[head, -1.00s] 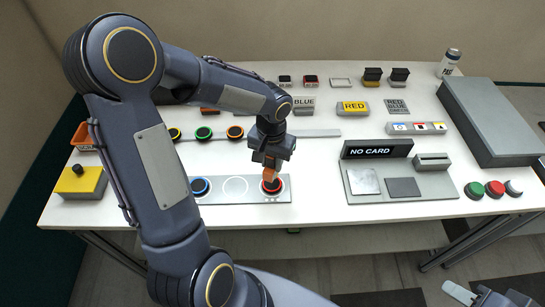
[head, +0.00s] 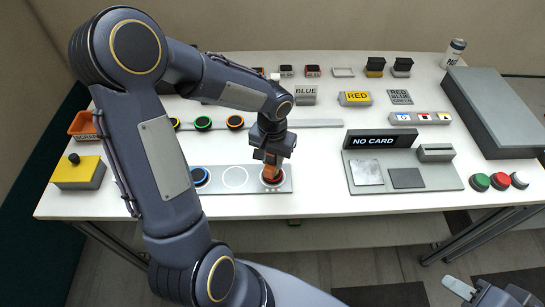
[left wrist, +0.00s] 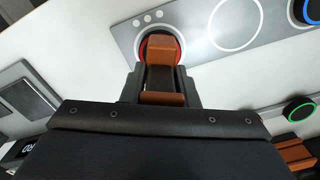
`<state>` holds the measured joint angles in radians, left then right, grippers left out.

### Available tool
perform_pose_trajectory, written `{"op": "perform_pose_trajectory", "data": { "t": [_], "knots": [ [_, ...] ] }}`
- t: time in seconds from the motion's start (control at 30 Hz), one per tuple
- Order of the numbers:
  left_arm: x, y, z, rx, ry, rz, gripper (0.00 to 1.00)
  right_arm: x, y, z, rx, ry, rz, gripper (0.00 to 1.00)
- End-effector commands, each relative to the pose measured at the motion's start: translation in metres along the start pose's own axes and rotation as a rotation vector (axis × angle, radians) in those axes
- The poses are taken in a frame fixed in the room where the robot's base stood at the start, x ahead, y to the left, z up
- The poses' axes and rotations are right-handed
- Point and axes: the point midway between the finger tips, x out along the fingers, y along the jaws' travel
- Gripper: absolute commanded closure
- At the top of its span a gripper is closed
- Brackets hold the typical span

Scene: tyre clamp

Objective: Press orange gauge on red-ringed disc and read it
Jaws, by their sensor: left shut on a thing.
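My left gripper (head: 270,158) points down over the right end of the grey strip and is shut on an orange-brown gauge (head: 271,171). The gauge's lower end is at the red-ringed disc (head: 273,180); whether it presses on the disc or hovers just over it I cannot tell. In the left wrist view the gauge (left wrist: 160,50) covers the middle of the red ring (left wrist: 142,46), and the jaws stand on both sides of it. Part of my right gripper (head: 490,293) shows at the lower right, away from the table; its jaws are unclear.
The grey strip (head: 253,204) also bears a blue-ringed disc (head: 200,177) and an empty white circle (head: 235,176). A black display (head: 380,140) reads "NO CARD". A yellow box (head: 78,173) stands at the left.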

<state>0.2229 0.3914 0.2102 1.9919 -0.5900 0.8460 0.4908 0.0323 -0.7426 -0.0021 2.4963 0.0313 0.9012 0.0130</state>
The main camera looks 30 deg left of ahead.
Motion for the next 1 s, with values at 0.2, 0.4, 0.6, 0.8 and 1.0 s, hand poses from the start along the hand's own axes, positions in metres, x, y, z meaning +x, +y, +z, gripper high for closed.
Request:
{"op": "perform_pose_trajectory", "data": {
  "t": [0.2,0.4,0.6,0.8,1.0],
  "knots": [
    [0.0010,0.0000,-0.0002,0.000,0.001,0.000,0.91,0.0010,0.0005,0.0005,0.000,0.000,0.000,0.64],
    [0.0031,0.0000,-0.0002,0.000,0.001,0.000,0.91,0.0027,0.0012,0.0014,0.000,0.000,0.000,0.64],
    [0.0051,0.0001,-0.0002,0.000,0.001,0.000,0.91,0.0044,0.0020,0.0022,0.000,0.000,0.000,0.64],
    [0.0071,0.0001,-0.0001,0.000,0.001,0.000,0.91,0.0060,0.0027,0.0030,0.000,0.000,0.000,0.64],
    [0.0076,0.0001,-0.0002,0.000,0.001,0.000,0.91,0.0063,0.0029,0.0032,0.000,0.000,0.000,0.64]
  ]
}}
